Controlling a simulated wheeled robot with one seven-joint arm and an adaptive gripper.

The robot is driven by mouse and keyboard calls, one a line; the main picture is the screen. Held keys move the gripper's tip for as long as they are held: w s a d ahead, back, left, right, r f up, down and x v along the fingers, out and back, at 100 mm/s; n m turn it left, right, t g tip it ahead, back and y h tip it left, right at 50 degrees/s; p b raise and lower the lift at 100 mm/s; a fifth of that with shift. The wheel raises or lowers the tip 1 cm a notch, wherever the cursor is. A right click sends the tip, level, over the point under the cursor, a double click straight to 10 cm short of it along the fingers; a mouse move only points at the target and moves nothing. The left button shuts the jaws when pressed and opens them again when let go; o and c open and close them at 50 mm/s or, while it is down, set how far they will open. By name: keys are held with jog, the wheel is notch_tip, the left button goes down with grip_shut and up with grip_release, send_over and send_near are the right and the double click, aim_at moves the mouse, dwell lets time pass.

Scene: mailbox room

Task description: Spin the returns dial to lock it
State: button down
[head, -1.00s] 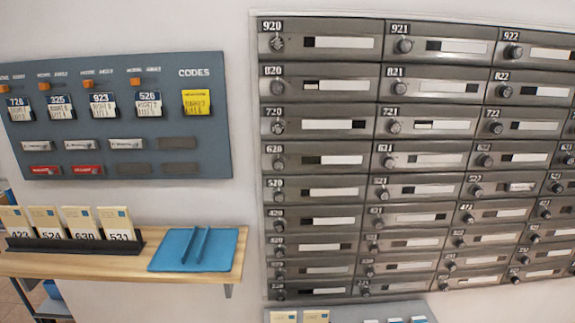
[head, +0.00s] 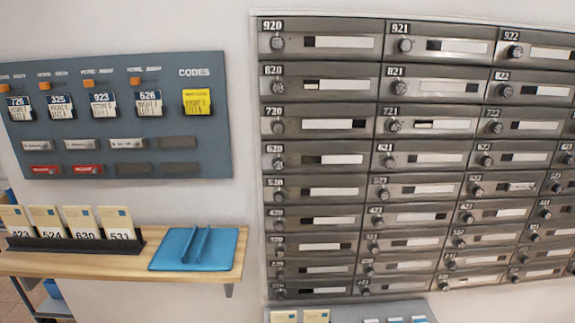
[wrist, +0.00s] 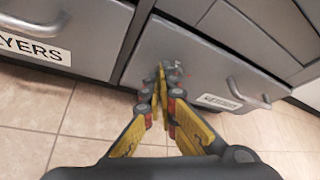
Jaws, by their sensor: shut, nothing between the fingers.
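In the wrist view, a grey drawer (wrist: 205,65) carries a small white label (wrist: 218,101), probably the returns label, though its letters are blurred. A small metallic dial-like part (wrist: 176,68) shows on the drawer front just beyond my fingertips and is partly covered by them. My gripper (wrist: 164,82) has yellow fingers, shut together and empty, pointing at that part. I cannot tell whether the fingertips touch it, nor which way it is turned. My gripper and this drawer are not in the head view.
A bar handle (wrist: 250,95) sticks out right of the dial. Another grey drawer (wrist: 75,25), labelled "...YERS", is at left. Tiled floor (wrist: 60,115) lies below. The head view shows a mailbox wall (head: 320,150), a codes board (head: 205,110) and a wooden shelf (head: 120,264).

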jog(key=shift+w+d+r, duration=0.2)
jog(key=shift+d, duration=0.05)
jog(key=shift+w+d+r, duration=0.25)
jog(key=shift+d+r, duration=0.35)
jog(key=shift+d, duration=0.35)
jog(key=shift+w+r, duration=0.1)
jog(key=shift+r, duration=0.05)
jog(key=s+p, duration=0.1)
jog(key=s, duration=0.6)
jog(key=shift+a, duration=0.15)
dwell(0.4)
